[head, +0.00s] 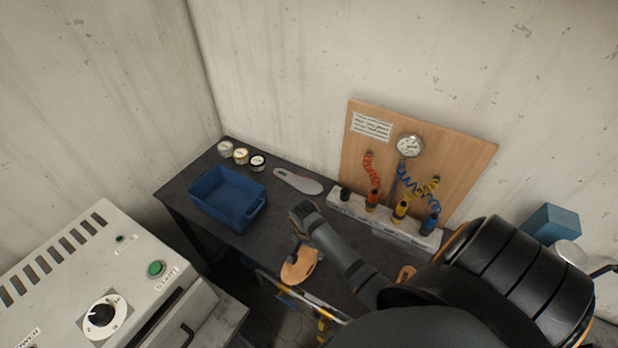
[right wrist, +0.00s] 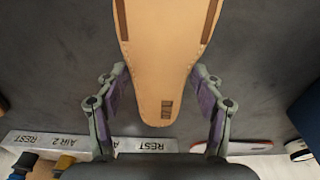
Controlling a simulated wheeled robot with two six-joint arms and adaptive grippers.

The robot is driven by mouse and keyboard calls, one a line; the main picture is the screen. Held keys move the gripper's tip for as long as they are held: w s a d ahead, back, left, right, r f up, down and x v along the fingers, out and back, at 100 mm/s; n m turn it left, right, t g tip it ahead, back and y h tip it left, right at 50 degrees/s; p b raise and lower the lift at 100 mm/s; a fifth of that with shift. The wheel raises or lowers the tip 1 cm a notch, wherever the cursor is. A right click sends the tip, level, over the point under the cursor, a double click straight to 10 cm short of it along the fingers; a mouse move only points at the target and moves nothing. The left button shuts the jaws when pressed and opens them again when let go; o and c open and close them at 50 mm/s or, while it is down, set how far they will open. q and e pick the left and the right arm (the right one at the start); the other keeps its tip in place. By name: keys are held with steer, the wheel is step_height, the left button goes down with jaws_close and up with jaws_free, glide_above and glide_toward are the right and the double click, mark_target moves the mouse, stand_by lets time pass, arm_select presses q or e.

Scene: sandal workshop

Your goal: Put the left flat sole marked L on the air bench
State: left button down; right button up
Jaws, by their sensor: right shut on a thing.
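A tan flat sole (head: 300,266) shows at the front edge of the dark air bench (head: 265,235) in the head view. My right gripper (head: 295,249) is shut on this sole. In the right wrist view the sole (right wrist: 165,50) lies between the two fingers, with its rounded end toward the camera. A small dark mark is on that end, too small to read. The bench top lies behind the sole. Whether the sole touches the bench, I cannot tell. My left gripper is not in view.
On the bench are a blue bin (head: 228,197), several small jars (head: 241,155), a pale sole (head: 298,181) and a white rail (head: 385,222) with coloured air tools. A wooden board (head: 420,155) with a gauge stands behind. A machine (head: 90,275) stands left.

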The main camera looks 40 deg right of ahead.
steer(key=shift+f, duration=0.3)
steer(key=o, duration=1.2)
steer(key=shift+c, duration=0.2)
step_height(320, 180, up, 12)
steer(key=a, duration=0.1)
steer(key=shift+s, duration=0.2)
